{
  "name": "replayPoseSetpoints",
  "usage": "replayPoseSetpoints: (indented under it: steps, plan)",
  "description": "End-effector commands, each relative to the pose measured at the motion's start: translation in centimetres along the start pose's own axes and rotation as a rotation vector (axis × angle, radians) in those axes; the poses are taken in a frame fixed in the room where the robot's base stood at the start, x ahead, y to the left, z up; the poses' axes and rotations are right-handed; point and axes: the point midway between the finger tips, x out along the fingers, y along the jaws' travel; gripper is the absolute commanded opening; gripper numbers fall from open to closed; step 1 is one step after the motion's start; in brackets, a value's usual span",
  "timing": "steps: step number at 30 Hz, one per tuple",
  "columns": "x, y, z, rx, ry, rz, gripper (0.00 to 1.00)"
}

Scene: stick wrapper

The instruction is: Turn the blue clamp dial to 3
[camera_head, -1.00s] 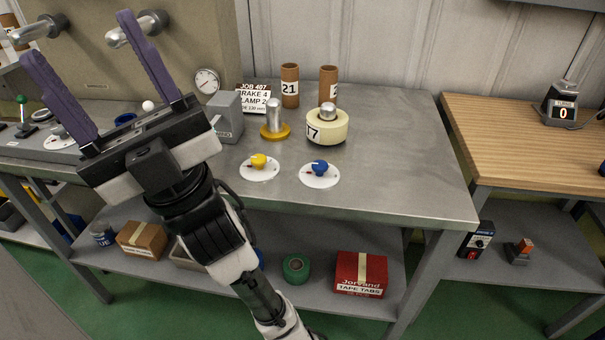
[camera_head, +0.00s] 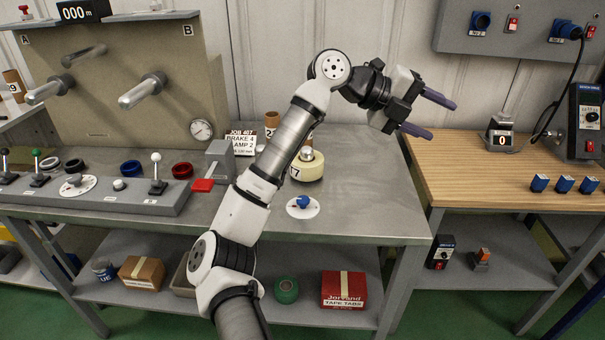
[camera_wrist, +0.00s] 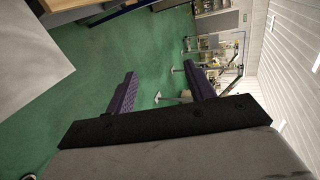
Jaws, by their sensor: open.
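The blue clamp dial (camera_head: 303,202) sits on a round white plate on the front of the grey metal bench, right of my forearm. Its markings are too small to read. My gripper (camera_head: 435,117) is open and empty, high up to the right of the dial, over the gap toward the wooden bench. In the wrist view its purple fingers (camera_wrist: 162,92) are apart with only green floor and the far room beyond. The yellow dial is hidden behind my arm.
A cream roll (camera_head: 308,170) on a metal post stands behind the dial. A grey block with a red lever (camera_head: 203,185) and a lever panel (camera_head: 100,195) lie left. The wooden bench (camera_head: 480,170) is right. Bare bench top lies right of the dial.

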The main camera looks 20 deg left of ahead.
Motion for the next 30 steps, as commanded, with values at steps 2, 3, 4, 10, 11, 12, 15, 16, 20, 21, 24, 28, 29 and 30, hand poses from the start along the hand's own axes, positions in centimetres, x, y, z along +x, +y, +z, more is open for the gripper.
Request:
replayPoseSetpoints:
  steps: [2,3,4,10,11,12,15,16,20,21,24,28,29,30]
  plan:
    - [-1.3,5.4,3.5,-0.163,-0.062,0.307,0.54]
    - [-2.6,8.5,4.8,-0.249,-0.101,0.453,0.54]
    - [-4.0,10.6,5.6,-0.312,-0.133,0.553,0.54]
    - [-14.0,19.4,7.3,-0.644,-0.340,1.032,0.54]
    - [-15.0,20.0,7.3,-0.674,-0.362,1.069,0.54]
    - [-16.1,20.5,7.3,-0.704,-0.383,1.108,0.54]
    - [-17.3,21.4,7.2,-0.741,-0.410,1.154,0.54]
    - [-17.3,21.6,7.1,-0.745,-0.411,1.158,0.54]
    - [-16.7,23.0,7.0,-0.744,-0.407,1.157,0.54]
    - [-16.4,23.6,6.9,-0.744,-0.406,1.156,0.54]
    - [-15.7,25.4,6.7,-0.743,-0.405,1.154,0.54]
    - [-14.5,28.0,6.5,-0.743,-0.404,1.152,0.54]
    - [-14.3,28.6,6.4,-0.743,-0.404,1.153,0.54]
    - [-13.9,29.4,6.4,-0.742,-0.403,1.152,0.54]
